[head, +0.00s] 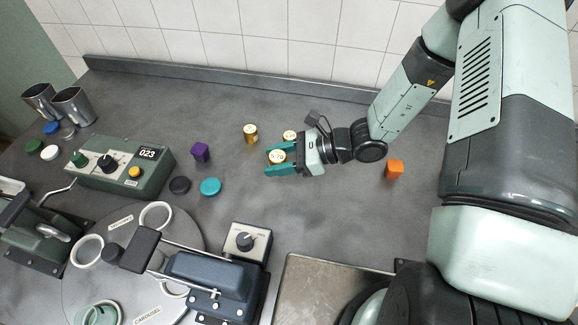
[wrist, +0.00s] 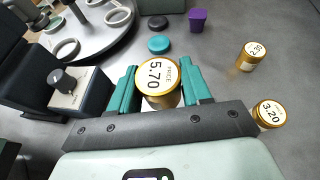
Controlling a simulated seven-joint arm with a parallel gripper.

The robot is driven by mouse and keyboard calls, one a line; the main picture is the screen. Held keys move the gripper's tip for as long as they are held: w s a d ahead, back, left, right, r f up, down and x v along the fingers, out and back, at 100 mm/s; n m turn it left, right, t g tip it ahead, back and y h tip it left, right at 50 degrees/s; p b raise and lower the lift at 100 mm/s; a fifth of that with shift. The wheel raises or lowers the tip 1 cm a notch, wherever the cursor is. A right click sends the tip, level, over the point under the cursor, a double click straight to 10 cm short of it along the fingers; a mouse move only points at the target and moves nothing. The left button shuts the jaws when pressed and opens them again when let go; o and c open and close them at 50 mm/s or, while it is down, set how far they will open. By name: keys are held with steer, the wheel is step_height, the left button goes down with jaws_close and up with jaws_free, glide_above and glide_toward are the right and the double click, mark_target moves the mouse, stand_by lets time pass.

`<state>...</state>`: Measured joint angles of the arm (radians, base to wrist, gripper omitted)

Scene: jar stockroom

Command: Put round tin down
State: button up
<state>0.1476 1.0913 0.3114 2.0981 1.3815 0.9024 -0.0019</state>
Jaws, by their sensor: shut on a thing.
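A round gold tin with a white lid label reading 5.70 (wrist: 160,77) is between the teal fingers of my gripper (wrist: 160,88). My gripper is shut on it, with one finger on each side. In the head view the tin (head: 277,157) shows at the tips of my gripper (head: 279,159), over the grey bench. The tin looks upright. I cannot tell whether its base touches the bench. Two similar gold tins stand close by: one labelled 3.20 (wrist: 270,114) beside my gripper, and another (wrist: 251,56) farther off, also in the head view (head: 250,133).
A purple block (head: 200,152), a teal disc (head: 210,187) and a dark disc (head: 180,185) lie left of my gripper. An orange block (head: 394,169) is to the right. A carousel (head: 190,232) and a green control box (head: 122,168) stand left.

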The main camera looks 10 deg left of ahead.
steer(key=w+d+m+t, duration=0.5)
steer(key=w+d, duration=0.6)
steer(key=w, duration=0.3)
steer(key=shift+t, duration=0.3)
steer(key=f, duration=0.3)
steer(key=w+f, duration=0.1)
steer(key=f, duration=0.1)
steer(key=shift+d, duration=0.3)
steer(key=shift+f, duration=2.15)
steer(key=shift+f, duration=0.15)
steer(key=o, duration=1)
steer(key=shift+o, duration=0.2)
steer(key=shift+d+r, duration=0.3)
steer(key=v, duration=1.1)
steer(key=shift+s+d+r, duration=0.1)
steer(key=shift+d, duration=0.05)
